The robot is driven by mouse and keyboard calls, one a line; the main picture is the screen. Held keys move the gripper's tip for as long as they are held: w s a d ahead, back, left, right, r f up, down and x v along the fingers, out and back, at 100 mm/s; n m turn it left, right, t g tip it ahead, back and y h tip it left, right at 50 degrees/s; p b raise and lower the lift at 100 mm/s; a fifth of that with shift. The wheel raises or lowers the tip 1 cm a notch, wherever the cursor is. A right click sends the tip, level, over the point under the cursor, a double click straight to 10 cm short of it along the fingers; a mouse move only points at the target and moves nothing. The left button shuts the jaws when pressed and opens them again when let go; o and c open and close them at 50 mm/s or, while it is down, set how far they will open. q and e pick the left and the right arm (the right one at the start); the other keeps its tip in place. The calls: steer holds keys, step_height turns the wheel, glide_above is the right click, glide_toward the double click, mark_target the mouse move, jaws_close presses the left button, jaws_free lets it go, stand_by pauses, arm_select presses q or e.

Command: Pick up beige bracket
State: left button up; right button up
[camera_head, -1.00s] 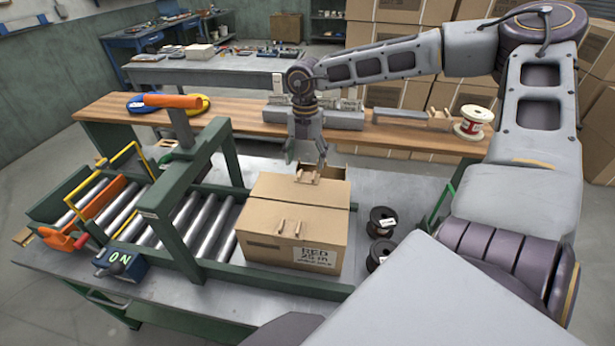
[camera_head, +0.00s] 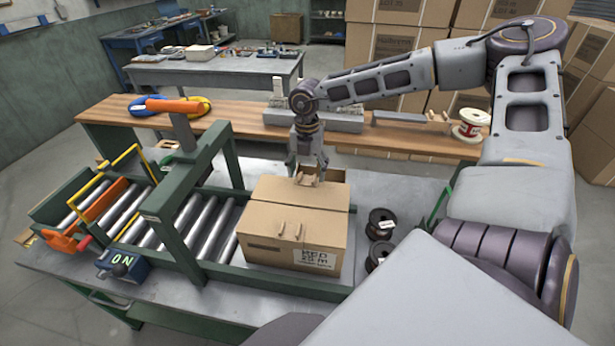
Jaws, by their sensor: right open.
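A small beige bracket (camera_head: 308,182) sits at the back part of the cardboard box (camera_head: 300,208). My right gripper (camera_head: 307,172) points down right at this bracket, with its fingers around or just above it; contact is too small to tell. The right gripper is open. Another small beige piece (camera_head: 290,230) with two prongs is on the front part of the box top. A similar beige piece (camera_head: 438,119) is on the wooden bench at the right. My left gripper is not in view.
Two black spools (camera_head: 380,222) stand right of the box. A white and red spool (camera_head: 470,125) is on the wooden bench (camera_head: 250,118). Bare grey tabletop (camera_head: 400,185) lies to the right.

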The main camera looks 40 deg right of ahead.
mark_target(307, 180)
steer(key=shift+f, duration=0.8)
steer(key=c, duration=1)
steer(key=shift+r, duration=0.15)
steer(key=shift+r+b, duration=0.9)
steer(key=shift+r, duration=7.95)
